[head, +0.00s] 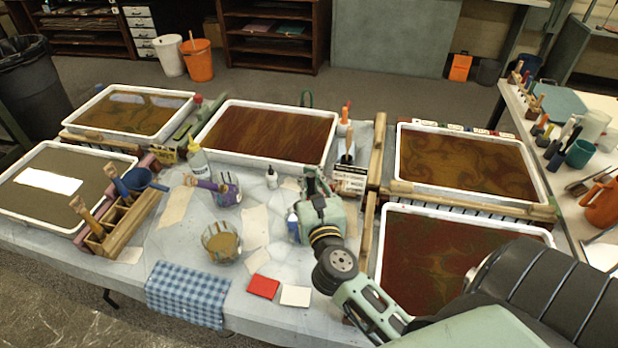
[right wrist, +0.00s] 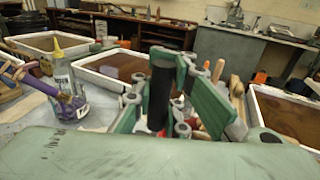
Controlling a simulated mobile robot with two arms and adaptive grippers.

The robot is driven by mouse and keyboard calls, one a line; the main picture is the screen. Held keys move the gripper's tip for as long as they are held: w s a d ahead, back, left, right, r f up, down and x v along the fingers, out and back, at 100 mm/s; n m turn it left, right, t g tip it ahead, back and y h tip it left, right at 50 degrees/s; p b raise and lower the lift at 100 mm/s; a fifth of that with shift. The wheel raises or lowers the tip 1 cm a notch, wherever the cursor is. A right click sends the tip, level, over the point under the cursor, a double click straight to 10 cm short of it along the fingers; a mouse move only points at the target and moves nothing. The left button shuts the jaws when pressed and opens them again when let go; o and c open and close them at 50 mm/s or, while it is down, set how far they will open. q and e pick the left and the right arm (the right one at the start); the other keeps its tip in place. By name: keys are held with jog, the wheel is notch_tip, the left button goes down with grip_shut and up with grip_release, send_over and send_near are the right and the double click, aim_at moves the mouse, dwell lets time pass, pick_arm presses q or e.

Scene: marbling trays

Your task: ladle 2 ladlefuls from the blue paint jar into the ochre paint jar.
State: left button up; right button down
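The ochre paint jar (head: 222,246) is a clear round jar with ochre paint, standing near the front middle of the table. Behind it is another clear jar (head: 228,194) with bluish-purple colour on it; its paint level is hard to see. A ladle with a purple handle (head: 205,184) leans out of that jar to the left. The jar (right wrist: 73,110) and handle (right wrist: 38,84) also show in the right wrist view. My right gripper (head: 316,184) is to the right of both jars, apart from them. My left gripper is out of view.
A squeeze bottle (head: 199,160) stands behind the blue jar. A wooden brush rack (head: 125,222) is at left, a blue checked cloth (head: 188,293) at the front edge. White-rimmed marbling trays (head: 330,161) surround the work area. Red (head: 263,286) and white cards lie in front.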

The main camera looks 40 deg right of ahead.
jog(key=shift+f+b, duration=0.35)
jog(key=shift+f, duration=0.3)
jog(key=shift+f+b, duration=0.35)
notch_tip(320, 180, down, 4)
jog(key=b, duration=0.3)
jog(key=shift+r, duration=0.15)
jog(key=shift+f+b, duration=1)
jog(key=shift+f, duration=0.15)
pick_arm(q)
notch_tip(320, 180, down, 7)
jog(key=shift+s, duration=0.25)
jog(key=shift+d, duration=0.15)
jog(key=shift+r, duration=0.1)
pick_arm(e)
jog(key=shift+r, duration=0.15)
pick_arm(q)
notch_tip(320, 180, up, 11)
jog(key=p, duration=1.1)
pick_arm(e)
jog(key=shift+r, duration=5.25)
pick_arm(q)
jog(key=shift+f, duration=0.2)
pick_arm(e)
jog(key=shift+f, duration=0.1)
